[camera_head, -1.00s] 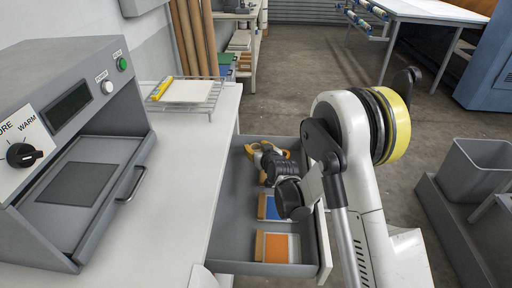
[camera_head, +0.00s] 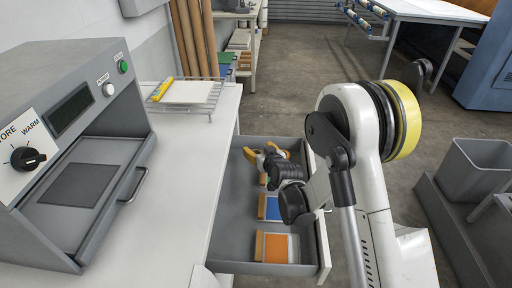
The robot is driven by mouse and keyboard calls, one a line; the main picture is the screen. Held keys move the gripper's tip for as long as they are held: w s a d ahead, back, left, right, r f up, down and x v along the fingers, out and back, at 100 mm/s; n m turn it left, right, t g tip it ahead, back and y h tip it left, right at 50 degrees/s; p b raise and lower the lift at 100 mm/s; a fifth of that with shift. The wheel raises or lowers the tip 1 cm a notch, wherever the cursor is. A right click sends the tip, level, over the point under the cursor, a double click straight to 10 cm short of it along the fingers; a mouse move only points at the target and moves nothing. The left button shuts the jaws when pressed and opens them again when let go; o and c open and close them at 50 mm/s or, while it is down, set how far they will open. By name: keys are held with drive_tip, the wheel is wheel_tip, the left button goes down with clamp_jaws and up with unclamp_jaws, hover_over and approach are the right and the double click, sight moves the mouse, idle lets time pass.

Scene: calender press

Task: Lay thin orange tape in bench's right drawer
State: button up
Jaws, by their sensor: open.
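The right drawer (camera_head: 231,220) of the bench (camera_head: 180,190) is pulled open. My gripper (camera_head: 262,157) is over the far part of the drawer, open, with its fingers pointing left.
Nearer in the drawer lie a blue piece (camera_head: 270,207) and an orange piece (camera_head: 276,247), each with a tan edge. A grey press (camera_head: 70,130) stands on the bench at left. A wire rack (camera_head: 186,93) is at the bench's far end.

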drive_tip(key=v, duration=0.7)
drive_tip(key=shift+s+d, duration=0.15)
drive_tip(key=shift+s, duration=0.2)
drive_tip(key=shift+v, duration=0.8)
drive_tip(key=s+d+r+m+g+h, duration=0.2)
drive_tip(key=s+d+r+g+h, duration=0.1)
drive_tip(key=s+d+r, duration=0.8)
drive_tip(key=s+d+r+m+g+h, duration=0.1)
drive_tip(key=s+d, duration=0.2)
drive_tip(key=s, duration=0.6)
drive_tip(key=s+d+r+m+g, duration=0.1)
drive_tip(key=s+d, duration=0.2)
drive_tip(key=s, duration=0.6)
drive_tip(key=shift+s+g+h, duration=0.2)
drive_tip(key=shift+g+h, duration=0.1)
drive_tip(key=shift+h, duration=0.1)
